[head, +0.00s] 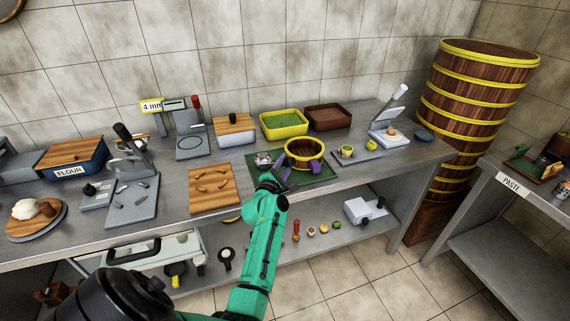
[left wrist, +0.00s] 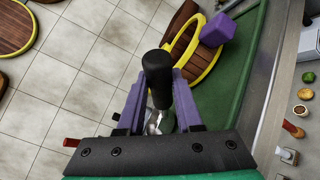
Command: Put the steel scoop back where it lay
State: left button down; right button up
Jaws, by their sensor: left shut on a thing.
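My left gripper (head: 271,181) reaches over the front of the green mat (head: 312,177) on the steel counter. In the left wrist view its two purple fingers (left wrist: 160,85) are shut on the steel scoop, whose black handle (left wrist: 157,68) stands out between them. A bit of shiny metal shows below the handle; the rest of the scoop is hidden by the fingers and gripper body. In the head view the scoop is too small to make out surely. A yellow-rimmed wooden steamer basket (head: 304,147) sits on the mat beside the gripper. My right gripper is not in view.
A wooden board (head: 213,188) lies left of the mat. A yellow tray (head: 284,124) and a brown tray (head: 328,117) stand behind it. A steamer tower (head: 470,95) rises at the right.

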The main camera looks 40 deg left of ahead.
pick_arm(q)
jog(key=shift+f+b, duration=0.4)
jog(key=shift+f, duration=0.05)
jog(key=c, duration=0.5)
grip_release()
jog(key=p+v, duration=0.3)
jog(key=v, duration=0.2)
jog(key=shift+s+d+r, duration=0.1)
jog(key=shift+s, duration=0.1)
jog(key=p+v, duration=0.1)
jog(key=v, duration=0.8)
